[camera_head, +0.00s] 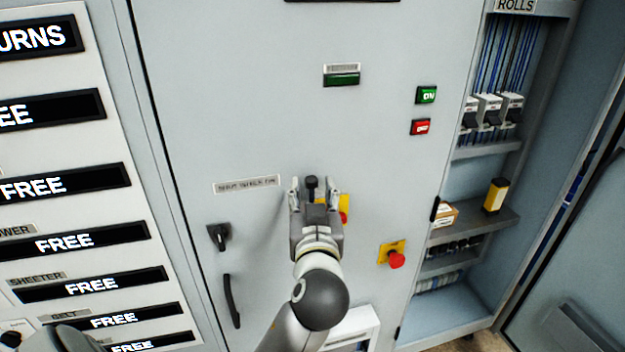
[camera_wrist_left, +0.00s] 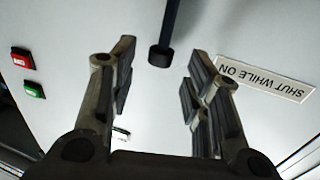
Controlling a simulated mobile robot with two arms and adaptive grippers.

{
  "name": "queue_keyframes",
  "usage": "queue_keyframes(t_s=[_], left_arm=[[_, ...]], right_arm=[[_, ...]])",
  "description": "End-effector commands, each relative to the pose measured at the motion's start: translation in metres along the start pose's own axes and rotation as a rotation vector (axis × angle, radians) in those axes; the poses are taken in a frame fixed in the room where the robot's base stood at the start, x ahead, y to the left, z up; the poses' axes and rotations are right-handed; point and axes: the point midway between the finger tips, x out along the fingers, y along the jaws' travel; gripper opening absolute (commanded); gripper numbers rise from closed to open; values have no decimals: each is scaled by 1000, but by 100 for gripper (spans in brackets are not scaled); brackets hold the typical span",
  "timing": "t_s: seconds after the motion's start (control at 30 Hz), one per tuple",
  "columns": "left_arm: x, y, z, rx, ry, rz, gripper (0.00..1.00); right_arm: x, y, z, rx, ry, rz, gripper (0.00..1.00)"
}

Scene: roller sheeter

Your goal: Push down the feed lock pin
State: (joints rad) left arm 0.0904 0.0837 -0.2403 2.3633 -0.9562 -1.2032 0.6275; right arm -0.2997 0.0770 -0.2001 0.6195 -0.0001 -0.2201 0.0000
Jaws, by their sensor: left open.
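My left gripper (camera_head: 313,192) is in front of the grey cabinet door, with its fingers apart and nothing held between them. A black knob (camera_head: 312,182) shows between its fingertips in the head view. In the left wrist view the black knob (camera_wrist_left: 160,56) on a dark shaft lies beyond the gap between the open fingers (camera_wrist_left: 157,85), apart from both. I cannot read a label that names it as the feed lock pin. A yellow plate with a red button (camera_head: 344,211) is partly hidden behind the gripper. My right gripper is not in view.
A label plate (camera_head: 246,185), a black rotary switch (camera_head: 219,236) and a door handle (camera_head: 231,300) are left of the gripper. A red emergency button (camera_head: 396,260) is at its lower right. Green (camera_head: 426,95) and red (camera_head: 420,127) buttons are higher up. Open shelves (camera_head: 470,222) stand right.

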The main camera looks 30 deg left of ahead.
Motion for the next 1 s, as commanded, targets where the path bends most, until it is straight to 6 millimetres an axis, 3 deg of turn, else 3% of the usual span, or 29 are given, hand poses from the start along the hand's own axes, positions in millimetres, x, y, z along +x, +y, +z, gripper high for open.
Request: queue_keyframes(t_s=[0.2, 0.57, 0.9, 1.0], left_arm=[[27, 0, -2, 2, 1, 0, 44], [34, 0, 0, -2, -1, 0, 44], [33, 0, 0, -1, -1, 0, 3], [33, 0, 1, -1, -1, 0, 0]], right_arm=[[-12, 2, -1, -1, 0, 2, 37], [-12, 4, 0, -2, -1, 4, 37], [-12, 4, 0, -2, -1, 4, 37], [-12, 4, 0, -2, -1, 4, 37]])
